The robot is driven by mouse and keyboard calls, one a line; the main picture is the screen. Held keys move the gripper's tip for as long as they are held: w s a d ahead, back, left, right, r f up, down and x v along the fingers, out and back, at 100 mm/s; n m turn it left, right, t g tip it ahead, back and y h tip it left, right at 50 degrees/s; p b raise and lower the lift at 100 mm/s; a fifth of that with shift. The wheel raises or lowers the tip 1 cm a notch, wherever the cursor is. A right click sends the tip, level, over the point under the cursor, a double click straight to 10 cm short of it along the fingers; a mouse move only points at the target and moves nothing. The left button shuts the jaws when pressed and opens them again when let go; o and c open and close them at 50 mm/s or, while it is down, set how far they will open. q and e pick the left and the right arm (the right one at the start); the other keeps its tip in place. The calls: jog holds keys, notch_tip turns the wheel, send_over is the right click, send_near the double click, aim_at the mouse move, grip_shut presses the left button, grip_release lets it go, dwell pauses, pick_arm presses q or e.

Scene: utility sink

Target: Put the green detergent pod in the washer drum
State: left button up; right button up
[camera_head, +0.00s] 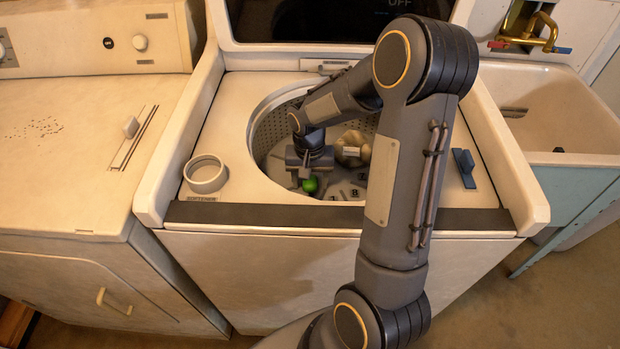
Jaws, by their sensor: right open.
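The green detergent pod (310,185) shows inside the washer drum (275,130), near the drum's front left. My right gripper (308,178) reaches down through the round opening and is open, right at the pod. The fingers partly cover the pod, and I cannot tell whether they touch it or whether it rests on the drum floor. The washer lid (300,20) stands open at the back. My left gripper is not in view.
A beige lump-like item (352,150) is in the drum right of the gripper. A round softener cup (205,174) sits left of the opening, and a blue slider (463,165) right. A dryer (70,150) stands left, a utility sink (560,115) with brass tap (535,30) right.

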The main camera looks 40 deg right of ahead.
jog(key=shift+r, duration=0.1)
jog(key=shift+r, duration=0.25)
notch_tip(320, 180, up, 12)
jog(key=p, duration=0.1)
jog(key=shift+f+p, duration=0.15)
jog(key=shift+p, duration=0.25)
